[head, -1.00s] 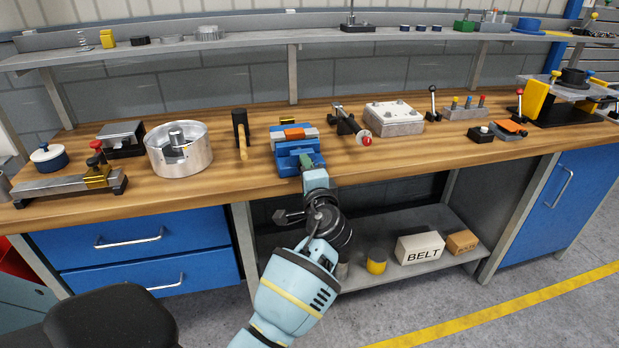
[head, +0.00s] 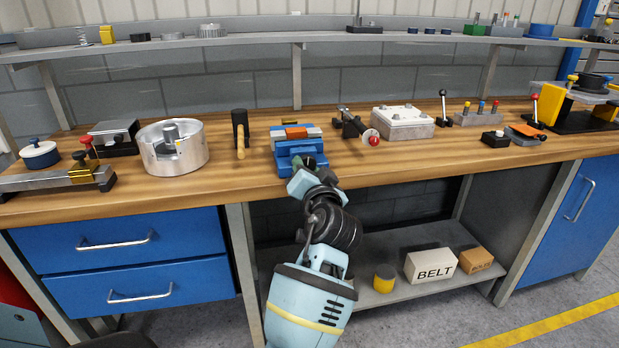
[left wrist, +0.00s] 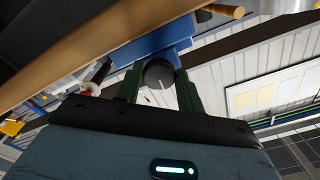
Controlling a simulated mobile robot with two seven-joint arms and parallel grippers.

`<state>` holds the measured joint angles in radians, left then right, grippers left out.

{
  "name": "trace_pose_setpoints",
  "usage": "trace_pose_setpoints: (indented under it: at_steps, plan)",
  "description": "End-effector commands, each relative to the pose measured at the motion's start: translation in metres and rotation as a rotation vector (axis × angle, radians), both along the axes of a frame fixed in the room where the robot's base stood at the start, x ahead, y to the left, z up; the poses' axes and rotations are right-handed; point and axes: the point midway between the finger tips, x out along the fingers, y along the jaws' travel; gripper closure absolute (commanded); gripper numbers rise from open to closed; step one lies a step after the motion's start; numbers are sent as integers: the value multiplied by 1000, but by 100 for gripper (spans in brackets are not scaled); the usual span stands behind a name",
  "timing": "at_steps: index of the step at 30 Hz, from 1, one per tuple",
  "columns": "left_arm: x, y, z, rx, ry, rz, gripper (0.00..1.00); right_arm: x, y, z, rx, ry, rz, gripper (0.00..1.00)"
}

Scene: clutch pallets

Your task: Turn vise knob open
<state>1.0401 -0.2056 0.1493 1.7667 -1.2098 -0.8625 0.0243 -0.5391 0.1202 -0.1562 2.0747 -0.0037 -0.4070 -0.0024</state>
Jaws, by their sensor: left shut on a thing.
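The blue vise (head: 296,143) stands at the front of the wooden bench, with an orange block (head: 296,132) between its jaws. Its round dark knob (left wrist: 159,74) shows in the left wrist view, on the vise's front side. My left gripper (left wrist: 161,84) has its two green fingers on either side of the knob and is shut on it. In the head view the left gripper (head: 309,163) reaches the vise from the front and hides the knob. My right gripper is not in view.
A hammer (head: 240,130) and a metal pot-like housing (head: 155,160) stand left of the vise. A lever with a red ball (head: 374,141) and a grey block (head: 403,126) stand to its right. Boxes, one marked BELT (head: 430,265), lie on the lower shelf.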

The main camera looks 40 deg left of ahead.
Motion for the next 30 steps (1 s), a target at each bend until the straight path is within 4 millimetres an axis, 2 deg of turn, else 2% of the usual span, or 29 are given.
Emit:
trace_pose_setpoints:
  at_steps: [8, 24, 25, 29, 30]
  plan:
    - [0, 0, -2, -65, -71, 2, 85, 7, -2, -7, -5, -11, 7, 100]
    - [0, 0, -1, -80, -87, 1, 85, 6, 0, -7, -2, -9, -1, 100]
    - [0, 0, -2, -79, -87, 0, 58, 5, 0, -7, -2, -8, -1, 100]
    - [0, 0, -1, -78, -87, 1, 42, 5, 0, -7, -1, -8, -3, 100]
    - [0, 0, -1, -78, -88, 0, 42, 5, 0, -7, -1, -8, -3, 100]
